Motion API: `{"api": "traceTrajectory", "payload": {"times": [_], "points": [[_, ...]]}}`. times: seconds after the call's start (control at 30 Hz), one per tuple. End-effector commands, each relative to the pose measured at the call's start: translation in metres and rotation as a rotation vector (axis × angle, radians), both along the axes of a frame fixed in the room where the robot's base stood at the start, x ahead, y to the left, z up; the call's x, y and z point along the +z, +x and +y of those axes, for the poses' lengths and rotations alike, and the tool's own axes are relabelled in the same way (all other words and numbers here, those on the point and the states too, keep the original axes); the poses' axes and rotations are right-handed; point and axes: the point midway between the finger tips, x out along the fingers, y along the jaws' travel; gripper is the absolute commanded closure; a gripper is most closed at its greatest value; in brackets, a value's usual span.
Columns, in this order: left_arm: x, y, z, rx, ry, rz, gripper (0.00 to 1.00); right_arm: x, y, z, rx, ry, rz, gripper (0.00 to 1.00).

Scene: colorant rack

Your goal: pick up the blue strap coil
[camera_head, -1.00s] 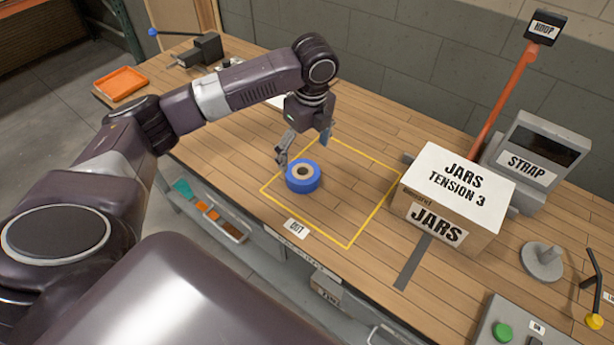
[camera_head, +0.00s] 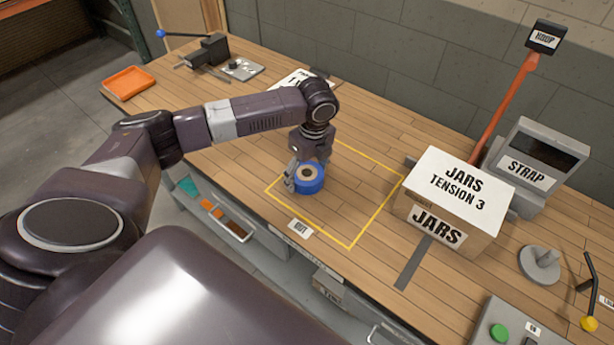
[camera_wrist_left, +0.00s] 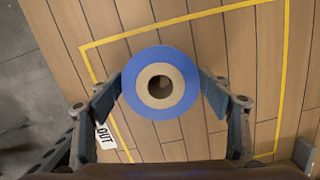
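The blue strap coil (camera_head: 310,183) is a blue ring with a tan core and a dark centre hole. It rests on the wooden bench inside the yellow outline, near its left corner. My left gripper (camera_head: 306,180) is down around it from above. In the left wrist view the coil (camera_wrist_left: 161,85) sits between the two finger pads of my left gripper (camera_wrist_left: 161,87), one on each side. The pads are apart and very near the coil's rim; firm contact does not show. My right gripper is not in view.
A cardboard JARS box (camera_head: 451,202) stands right of the outline, with a STRAP machine (camera_head: 532,165) behind it. An orange tray (camera_head: 129,83) lies at the far left. An OUT label (camera_head: 301,228) is by the front edge. The outline's right part is clear.

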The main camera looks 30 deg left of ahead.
Motion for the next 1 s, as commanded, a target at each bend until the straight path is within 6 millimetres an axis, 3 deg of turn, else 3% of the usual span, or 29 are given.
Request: {"api": "traceTrajectory", "payload": {"times": [0.03, 0.3, 0.67, 0.87, 1.0], "points": [[0.0, 0.0, 0.0, 0.0, 0.0, 0.0, 0.37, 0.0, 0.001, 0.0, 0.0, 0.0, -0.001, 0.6], [0.001, 0.0, 0.0, 0.001, 0.0, -0.001, 0.64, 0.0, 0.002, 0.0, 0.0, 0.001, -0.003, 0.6], [0.008, 0.001, 0.0, 0.002, -0.001, -0.002, 0.64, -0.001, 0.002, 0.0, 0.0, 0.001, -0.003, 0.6], [0.036, 0.002, 0.0, 0.001, -0.001, -0.006, 0.64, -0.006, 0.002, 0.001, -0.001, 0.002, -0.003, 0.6], [0.072, 0.003, 0.0, 0.0, -0.002, -0.009, 0.64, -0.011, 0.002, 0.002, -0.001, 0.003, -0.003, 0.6]]}}
